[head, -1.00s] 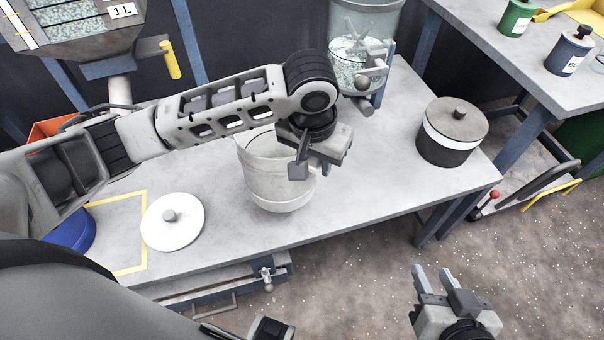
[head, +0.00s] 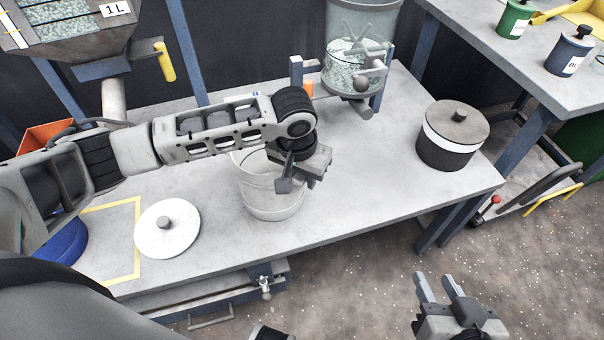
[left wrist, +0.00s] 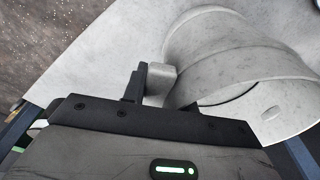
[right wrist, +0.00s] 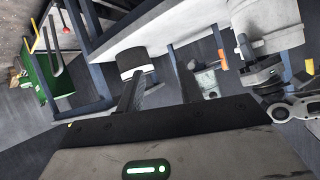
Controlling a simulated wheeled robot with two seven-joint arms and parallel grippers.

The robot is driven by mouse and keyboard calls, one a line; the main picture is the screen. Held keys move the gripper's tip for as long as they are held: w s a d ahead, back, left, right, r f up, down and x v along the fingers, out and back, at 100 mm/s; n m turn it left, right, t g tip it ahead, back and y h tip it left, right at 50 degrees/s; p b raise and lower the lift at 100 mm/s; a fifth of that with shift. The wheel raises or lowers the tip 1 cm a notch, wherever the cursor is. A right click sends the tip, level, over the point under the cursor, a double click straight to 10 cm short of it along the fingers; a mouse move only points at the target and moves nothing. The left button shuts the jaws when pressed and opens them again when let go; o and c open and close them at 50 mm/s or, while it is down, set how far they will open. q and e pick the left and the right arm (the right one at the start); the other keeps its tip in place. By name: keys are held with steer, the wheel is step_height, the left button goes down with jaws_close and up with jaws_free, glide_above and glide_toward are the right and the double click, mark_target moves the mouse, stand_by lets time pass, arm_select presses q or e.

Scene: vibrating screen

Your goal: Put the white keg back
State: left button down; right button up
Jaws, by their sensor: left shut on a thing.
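The white keg (head: 269,199) is upright and open-topped at the middle of the grey table, partly hidden by my left wrist in the head view. My left gripper (head: 289,180) is at the keg's near right side, shut on a small lug (left wrist: 160,78) on its wall. The keg's wall and rim also show in the left wrist view (left wrist: 215,50). I cannot tell whether its base touches the table. A round white lid (head: 180,236) with a grey knob lies on the table to its left. My right gripper (head: 438,282) is open and empty, out over the floor.
A yellow-taped outline (head: 137,240) and a blue container (head: 66,245) are at the table's left. A dark lidded keg with a white band (head: 440,142) stands at the right. A clear vessel (head: 355,60) stands behind. The table (head: 370,190) is clear between white and dark kegs.

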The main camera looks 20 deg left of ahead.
arm_select(q)
steer(key=c, duration=1.1)
jaws_free()
steer(key=shift+f, duration=0.1)
steer(key=r+p, duration=0.1)
steer(key=r, duration=0.3)
steer(key=s+r, duration=0.1)
steer(key=r, duration=0.3)
steer(key=r+p, duration=0.1)
steer(key=r, duration=0.3)
steer(key=shift+s+p, duration=0.35)
steer(key=s+d+f+m+t+h, duration=0.1)
steer(key=s+d+f+t+h, duration=0.45)
steer(key=d, duration=0.55)
steer(key=s+a+f+t+y, duration=0.1)
steer(key=s+a+f+t, duration=0.3)
steer(key=s+a, duration=0.3)
steer(key=a, duration=0.2)
steer(key=shift+s+a+n+y, duration=0.25)
steer(key=shift+a+n+y, duration=0.1)
steer(key=shift+n, duration=0.05)
